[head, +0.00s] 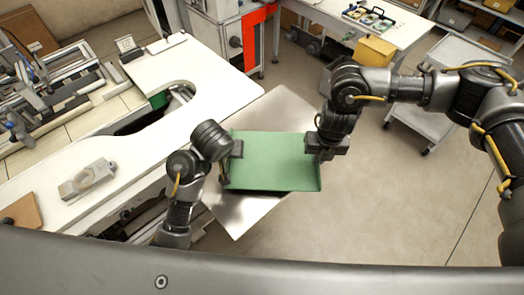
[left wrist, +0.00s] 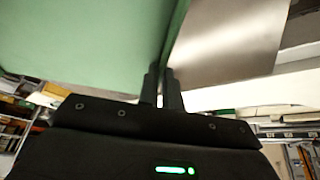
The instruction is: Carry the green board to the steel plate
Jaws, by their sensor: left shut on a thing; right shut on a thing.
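The green board (head: 270,163) is a flat panel with raised edges, held between my two grippers in the head view. My left gripper (head: 232,160) is shut on its left edge. My right gripper (head: 319,154) is shut on its right edge. In the left wrist view the board (left wrist: 85,35) fills the upper left, and the left gripper's fingers (left wrist: 162,85) close on its edge. The steel plate (head: 245,212) is a shiny grey sheet under the board in the head view, partly covered by it. It also shows in the left wrist view (left wrist: 230,40). I cannot tell whether board and plate touch.
A white table (head: 150,145) with a curved cutout is at left, carrying a small grey device (head: 87,178) and machinery. A grey cart (head: 425,100) stands at upper right. Open floor (head: 390,200) lies right of the board.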

